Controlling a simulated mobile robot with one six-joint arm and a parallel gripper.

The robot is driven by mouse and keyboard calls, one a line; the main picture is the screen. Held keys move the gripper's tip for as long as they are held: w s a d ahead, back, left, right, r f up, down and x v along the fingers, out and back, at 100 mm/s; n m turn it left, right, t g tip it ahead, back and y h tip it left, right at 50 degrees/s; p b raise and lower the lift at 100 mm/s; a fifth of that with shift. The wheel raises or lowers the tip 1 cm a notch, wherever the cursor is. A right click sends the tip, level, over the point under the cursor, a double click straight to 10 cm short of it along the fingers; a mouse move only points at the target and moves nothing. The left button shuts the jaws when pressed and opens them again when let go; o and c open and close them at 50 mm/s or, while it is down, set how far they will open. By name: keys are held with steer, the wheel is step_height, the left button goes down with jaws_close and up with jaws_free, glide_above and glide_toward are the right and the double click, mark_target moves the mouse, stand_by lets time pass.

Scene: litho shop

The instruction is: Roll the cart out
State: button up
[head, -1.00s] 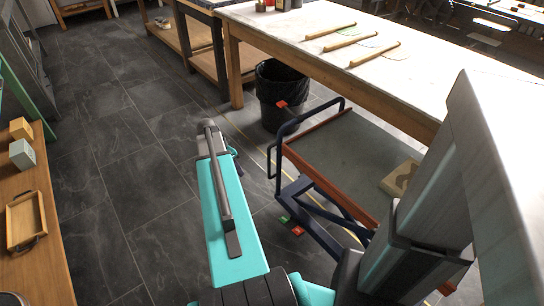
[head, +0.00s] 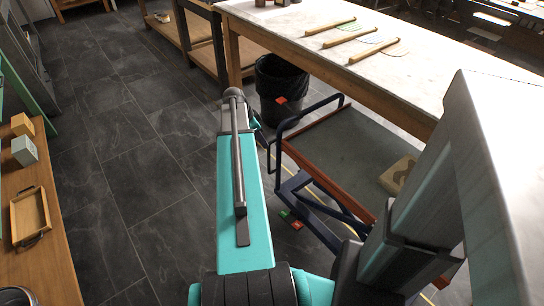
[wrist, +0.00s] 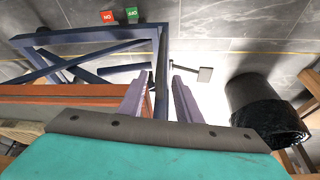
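The cart has a grey deck (head: 345,150) with a red-orange edge and a dark blue frame. Its dark blue handle (head: 308,108) rises at the end facing the bin. In the wrist view, my gripper (wrist: 162,76) is open, its two pale purple fingers apart. A dark blue bar of the cart (wrist: 160,95) runs between or just beyond them; I cannot tell whether they touch it. In the head view, my arm hides most of the gripper, beside the handle's left side.
A tan block (head: 398,174) lies on the deck. A black bin (head: 277,75) stands just past the handle and shows right in the wrist view (wrist: 262,108). A long pale-topped table (head: 430,62) overhangs the cart's far side. A wooden bench (head: 50,262) stands left. Dark tiled floor between is clear.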

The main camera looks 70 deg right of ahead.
steer(key=b+x, duration=0.1)
steer(key=x, duration=1.2)
steer(key=shift+f, duration=0.2)
steer(key=shift+a, duration=0.1)
jaws_close()
